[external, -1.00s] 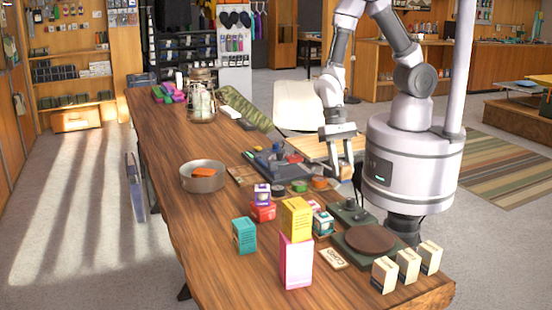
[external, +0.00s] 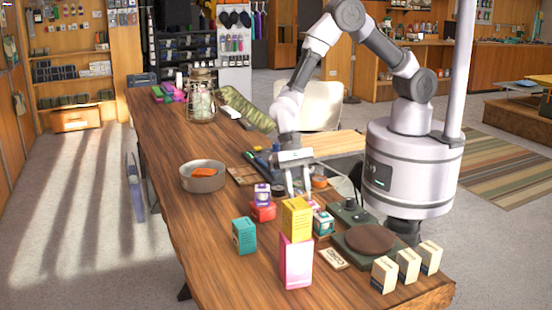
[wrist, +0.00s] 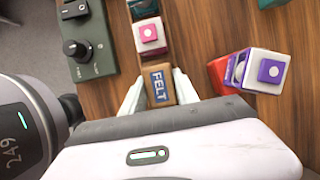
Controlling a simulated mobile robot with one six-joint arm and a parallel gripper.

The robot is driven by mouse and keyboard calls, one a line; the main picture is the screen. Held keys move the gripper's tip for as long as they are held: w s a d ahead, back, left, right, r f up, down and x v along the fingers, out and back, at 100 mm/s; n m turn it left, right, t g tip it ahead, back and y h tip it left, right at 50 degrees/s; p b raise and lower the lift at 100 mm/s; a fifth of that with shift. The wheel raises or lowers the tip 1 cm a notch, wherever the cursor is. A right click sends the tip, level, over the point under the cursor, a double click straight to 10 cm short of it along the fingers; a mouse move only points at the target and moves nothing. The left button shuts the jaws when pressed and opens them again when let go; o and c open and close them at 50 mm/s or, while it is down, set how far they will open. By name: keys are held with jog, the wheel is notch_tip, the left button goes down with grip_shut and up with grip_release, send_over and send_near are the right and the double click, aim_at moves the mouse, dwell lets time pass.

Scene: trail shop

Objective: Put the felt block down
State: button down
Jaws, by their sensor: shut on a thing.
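The felt block (wrist: 158,84) is a small brown block with a dark blue label reading FELT. In the wrist view it sits between the two pale fingers of my gripper (wrist: 159,77), which is shut on it. In the external view my gripper (external: 299,190) points down over the wooden table (external: 225,225), behind the group of small boxes. There the felt block cannot be made out. Whether its underside touches the table is unclear.
Close ahead in the wrist view is a pink-and-white box (wrist: 149,36); a purple-and-white box (wrist: 262,72) and red box (wrist: 220,74) stand right. A green knob unit (wrist: 90,50) is left. The external view shows a pot (external: 203,178) and a yellow box (external: 296,218).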

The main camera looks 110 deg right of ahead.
jog(key=shift+f, duration=0.15)
jog(key=c, duration=0.9)
grip_release()
